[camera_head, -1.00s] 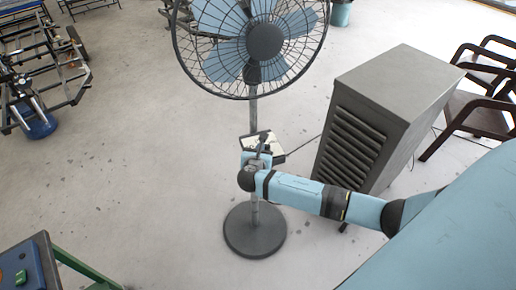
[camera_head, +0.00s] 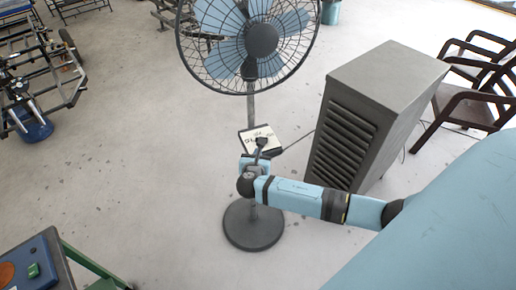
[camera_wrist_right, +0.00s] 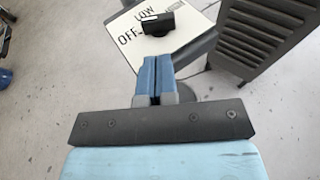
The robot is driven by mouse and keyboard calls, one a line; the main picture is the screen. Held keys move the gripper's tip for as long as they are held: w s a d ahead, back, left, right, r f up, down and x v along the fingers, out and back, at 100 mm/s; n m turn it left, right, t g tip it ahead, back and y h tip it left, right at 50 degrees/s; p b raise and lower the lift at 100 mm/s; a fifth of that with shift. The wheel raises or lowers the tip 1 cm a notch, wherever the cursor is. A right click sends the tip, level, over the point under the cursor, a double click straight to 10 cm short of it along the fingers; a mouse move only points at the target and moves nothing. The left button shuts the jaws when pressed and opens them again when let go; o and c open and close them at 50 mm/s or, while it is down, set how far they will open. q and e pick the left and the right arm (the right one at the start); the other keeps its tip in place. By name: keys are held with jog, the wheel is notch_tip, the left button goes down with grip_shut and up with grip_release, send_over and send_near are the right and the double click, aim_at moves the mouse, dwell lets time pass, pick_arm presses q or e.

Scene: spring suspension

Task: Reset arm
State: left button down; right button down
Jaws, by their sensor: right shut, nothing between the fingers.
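My right arm (camera_head: 310,198) reaches in from the right in the head view. Its gripper (camera_head: 262,143) is in front of the fan's stand, just below the control panel. In the right wrist view the gripper (camera_wrist_right: 154,62) has its two blue fingers together, with nothing between them. The white control panel (camera_head: 262,138) on the fan (camera_head: 262,40) carries a dark knob (camera_wrist_right: 156,22) and the words LOW and OFF (camera_wrist_right: 128,38). The knob lies just beyond the fingertips in the picture; I cannot tell whether they touch. My left gripper is not in view.
A grey louvred cabinet (camera_head: 385,90) stands to the right of the fan. Brown chairs (camera_head: 470,100) are at the far right. A cart frame (camera_head: 40,75) and a blue container (camera_head: 33,128) are at left. A bench with a green button (camera_head: 33,271) is at the lower left.

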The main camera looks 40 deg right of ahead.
jog(key=v, duration=0.7)
jog(key=s+a+f+m+g+y, duration=0.2)
jog(key=s+a+f+m+y, duration=0.7)
jog(key=s+a, duration=0.15)
jog(key=s+a+r+m+t+y, duration=0.2)
jog(key=s+m+y, duration=0.2)
jog(key=s+m, duration=0.5)
jog(key=m, duration=0.5)
jog(key=shift+s+m+t+y+b, duration=0.25)
jog(key=shift+m+t+y+b, duration=0.05)
jog(key=shift+m+b, duration=0.1)
jog(key=shift+a, duration=0.1)
